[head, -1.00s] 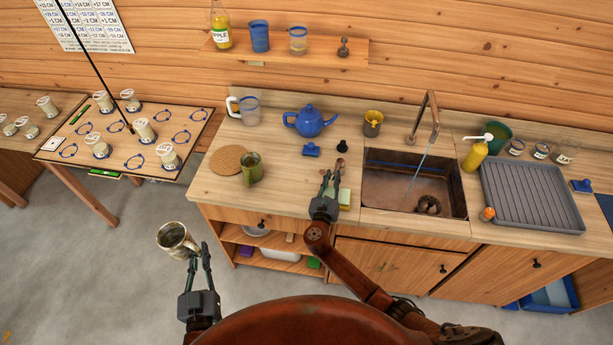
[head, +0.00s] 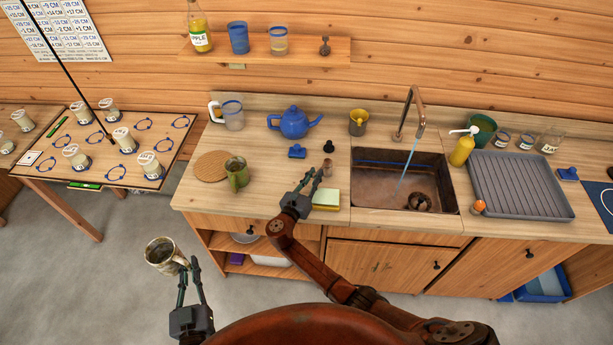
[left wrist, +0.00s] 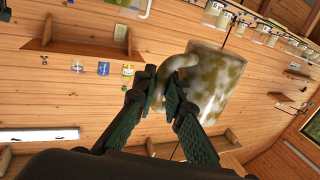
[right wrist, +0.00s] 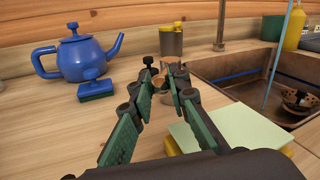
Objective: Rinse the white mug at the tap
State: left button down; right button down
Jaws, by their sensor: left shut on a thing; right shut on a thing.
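The white mug (head: 163,254), stained green and brown, hangs over the floor at the lower left, clear of the counter. My left gripper (head: 186,268) is shut on its handle; the left wrist view shows the handle (left wrist: 178,68) between the fingertips. The tap (head: 416,103) stands behind the sink (head: 385,195), and a thin stream of water (head: 408,165) falls from it into the basin. My right gripper (head: 316,176) is low over the counter, left of the sponge, shut on a small brown thing (right wrist: 164,90) whose shape is mostly hidden.
A yellow-green sponge (head: 326,199) lies left of the sink. A green mug (head: 237,174), blue teapot (head: 293,123), blue scrubber (head: 297,152) and black stopper (head: 328,147) stand on the counter. A dark round object (head: 418,202) sits in the basin. A grey drying rack (head: 515,187) is right.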

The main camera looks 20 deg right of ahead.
jog(key=c, duration=1.8)
grip_release()
jog(key=v, duration=1.2)
